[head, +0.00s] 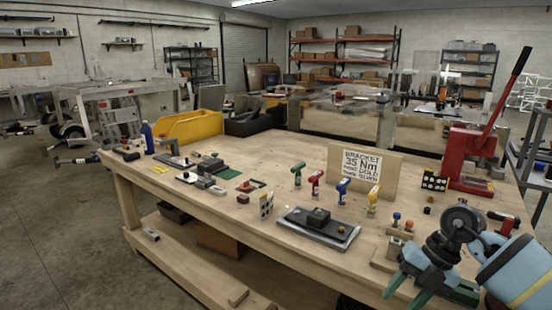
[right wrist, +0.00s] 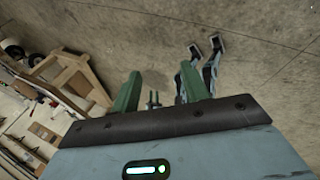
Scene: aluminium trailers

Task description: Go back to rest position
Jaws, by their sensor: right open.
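My right gripper (head: 407,292) is at the lower right of the head view, in front of the near right edge of the wooden workbench (head: 268,165). Its green fingers point down and to the left. In the right wrist view my right gripper (right wrist: 160,86) has its two green fingers spread apart, with nothing held between them. Concrete floor shows beyond the fingers. My left gripper is not visible in the head view.
On the bench are a yellow bin (head: 193,127), a bracket sign (head: 361,168), several coloured drivers, a dark tray (head: 318,228) and a red lever press (head: 472,155). My right arm hides part of the bench's right end. Open floor (head: 55,235) lies to the left.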

